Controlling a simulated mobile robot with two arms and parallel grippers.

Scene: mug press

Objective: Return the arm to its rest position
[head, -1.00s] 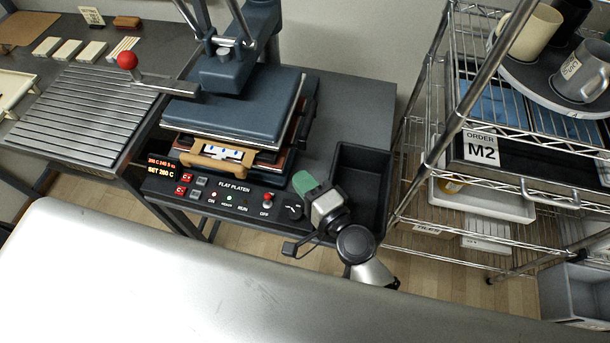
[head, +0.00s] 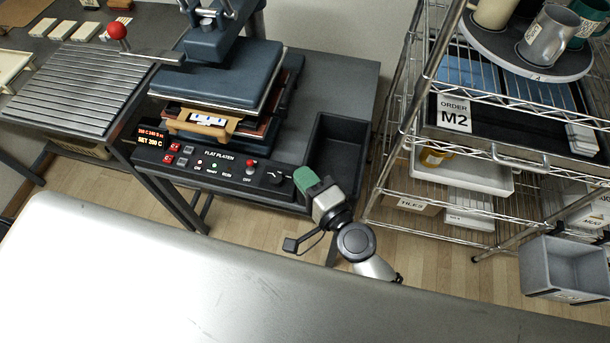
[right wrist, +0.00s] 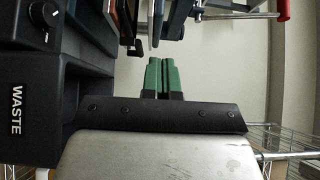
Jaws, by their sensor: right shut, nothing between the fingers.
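My right arm comes in from the lower right in the head view. Its gripper (head: 306,180), with green fingertips, is in front of the flat platen press, by the right end of the control panel. In the right wrist view its two green fingers (right wrist: 164,76) are side by side, shut with nothing between them. My left gripper is in neither view now. The flat platen press (head: 222,72) stands with its blue-grey upper plate over a stack of layers. A tan wooden piece (head: 200,131) with a white and blue strip sticks out at the front.
A black waste bin (head: 337,155) sits right of the press, close to my right gripper. A wire rack (head: 400,150) with mugs on a round shelf (head: 500,60) and an ORDER M2 sign (head: 454,112) stands at the right. A grey crate (head: 565,268) is on the floor.

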